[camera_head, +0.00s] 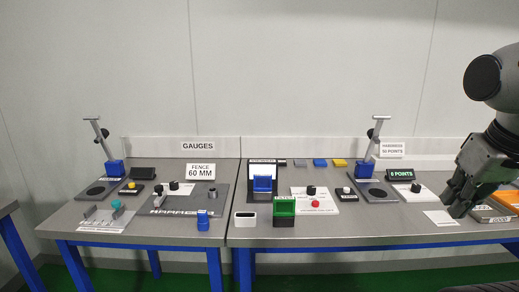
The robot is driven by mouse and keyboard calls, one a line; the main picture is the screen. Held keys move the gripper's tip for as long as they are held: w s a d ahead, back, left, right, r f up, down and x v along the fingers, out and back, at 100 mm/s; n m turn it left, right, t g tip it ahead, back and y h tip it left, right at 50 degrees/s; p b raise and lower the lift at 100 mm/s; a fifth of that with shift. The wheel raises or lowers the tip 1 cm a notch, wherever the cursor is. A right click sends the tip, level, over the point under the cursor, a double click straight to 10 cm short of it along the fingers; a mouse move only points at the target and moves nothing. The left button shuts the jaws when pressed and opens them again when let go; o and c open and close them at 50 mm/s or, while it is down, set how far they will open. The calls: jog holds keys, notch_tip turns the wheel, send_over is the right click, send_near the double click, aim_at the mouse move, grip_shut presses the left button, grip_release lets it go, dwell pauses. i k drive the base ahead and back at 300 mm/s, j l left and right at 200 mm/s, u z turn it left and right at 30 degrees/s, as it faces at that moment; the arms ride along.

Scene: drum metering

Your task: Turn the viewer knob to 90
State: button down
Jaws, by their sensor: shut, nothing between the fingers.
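Several dark knobs stand on the benches. One black knob (311,190) sits on a white plate above a red button on the right bench. Another dark knob (416,187) sits on a white plate below a display reading "0 POINTS" (396,174). I cannot tell which knob is the viewer knob; labels and scale marks are too small to read. My gripper (455,208) is shut and empty, pointing down over the right part of the right bench, to the right of both knobs. Part of my arm hides the bench's far right.
Two grey benches (235,235) stand side by side against the wall. Two upright posts on blue blocks (114,168) (366,168) rise at the back. A green bin (284,212), a white box (245,219) and a blue cylinder (203,220) stand near the front.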

aim_at(310, 190)
jog(key=z, duration=1.6)
jog(key=u, duration=1.65)
jog(key=i+j, duration=0.1)
jog(key=i, duration=0.45)
jog(key=z, duration=0.05)
